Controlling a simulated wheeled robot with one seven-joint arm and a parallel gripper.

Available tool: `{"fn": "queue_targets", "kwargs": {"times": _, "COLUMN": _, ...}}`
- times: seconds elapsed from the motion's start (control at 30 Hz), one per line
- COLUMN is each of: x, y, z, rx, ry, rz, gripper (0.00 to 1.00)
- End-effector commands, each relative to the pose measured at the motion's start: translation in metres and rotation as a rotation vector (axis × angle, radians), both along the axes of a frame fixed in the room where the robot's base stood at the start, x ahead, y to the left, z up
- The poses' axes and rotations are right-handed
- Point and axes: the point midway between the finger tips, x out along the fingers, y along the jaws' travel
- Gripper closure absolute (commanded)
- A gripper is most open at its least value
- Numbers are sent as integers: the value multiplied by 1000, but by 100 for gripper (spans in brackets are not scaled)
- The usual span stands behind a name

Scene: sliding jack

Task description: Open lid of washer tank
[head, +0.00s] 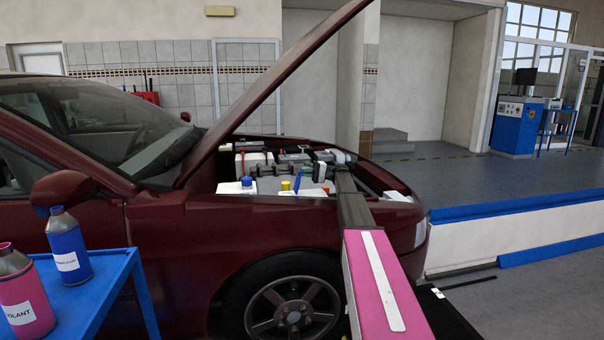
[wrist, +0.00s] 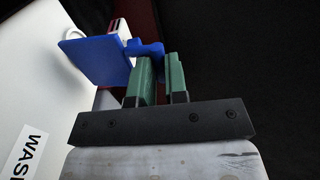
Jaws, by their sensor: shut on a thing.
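The washer tank (wrist: 45,95) is the white surface at the left of the wrist view, with a label partly reading "WAS". Its blue lid (wrist: 95,55) stands tilted up, away from the tank's top. My gripper (wrist: 162,62) has its green fingers shut on the small tab of the lid. In the head view the raised blue lid (head: 298,181) shows in the engine bay above the white tank (head: 312,192). The fingers cannot be made out clearly there, and the tank's opening is not visible.
The maroon car (head: 200,230) has its hood (head: 270,80) propped up above the engine bay. A yellow cap (head: 285,186) and another blue cap (head: 247,182) are left of the lid. A blue cart (head: 100,290) with two bottles stands at the lower left.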

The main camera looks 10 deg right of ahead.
Motion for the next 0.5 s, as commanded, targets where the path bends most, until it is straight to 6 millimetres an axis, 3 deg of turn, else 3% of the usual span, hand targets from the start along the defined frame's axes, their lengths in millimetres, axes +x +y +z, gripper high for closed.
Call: {"fn": "queue_targets", "kwargs": {"times": 0.5, "x": 1, "y": -5, "z": -12, "rx": -13, "ry": 0, "rz": -3, "gripper": 100}}
